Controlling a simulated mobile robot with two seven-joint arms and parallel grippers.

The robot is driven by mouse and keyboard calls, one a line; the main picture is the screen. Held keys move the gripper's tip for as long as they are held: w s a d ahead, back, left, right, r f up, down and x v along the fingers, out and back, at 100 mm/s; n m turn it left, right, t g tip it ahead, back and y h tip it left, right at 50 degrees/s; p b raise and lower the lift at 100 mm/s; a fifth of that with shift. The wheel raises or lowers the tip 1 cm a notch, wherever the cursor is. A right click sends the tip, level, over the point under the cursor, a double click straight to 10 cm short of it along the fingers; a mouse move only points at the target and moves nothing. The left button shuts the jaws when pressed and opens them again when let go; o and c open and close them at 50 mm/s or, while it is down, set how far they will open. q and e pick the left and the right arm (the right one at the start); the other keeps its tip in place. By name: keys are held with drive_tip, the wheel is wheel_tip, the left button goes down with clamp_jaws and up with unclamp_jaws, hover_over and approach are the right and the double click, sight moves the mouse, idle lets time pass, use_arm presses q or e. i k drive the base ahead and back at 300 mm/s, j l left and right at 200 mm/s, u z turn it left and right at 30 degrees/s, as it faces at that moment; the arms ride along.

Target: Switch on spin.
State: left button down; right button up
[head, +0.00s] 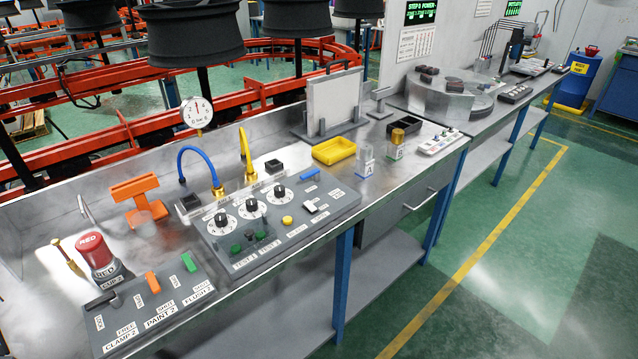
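A grey control panel (277,222) sits on the metal bench near the middle. It carries three black-and-white dials (251,208), dark green buttons (248,240), a yellow button (287,221), a white switch (316,207) and a blue lever (310,175). A second grey panel (155,308) at the lower left has a black lever (101,300), an orange switch (152,282) and a green switch (189,262); its labels read clamp 2, paint 2 and flush 2. I cannot read which control is marked spin. Neither of my grippers is in view.
A red-topped cup (97,254), an orange stand (137,188), a yellow tray (334,151) and a round gauge (197,112) stand on the bench. The green floor at the right (520,230) is clear.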

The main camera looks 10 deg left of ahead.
sight(308, 203)
drive_tip(key=i+l+u, duration=0.1)
drive_tip(key=i+l, duration=0.7)
drive_tip(key=i, duration=0.15)
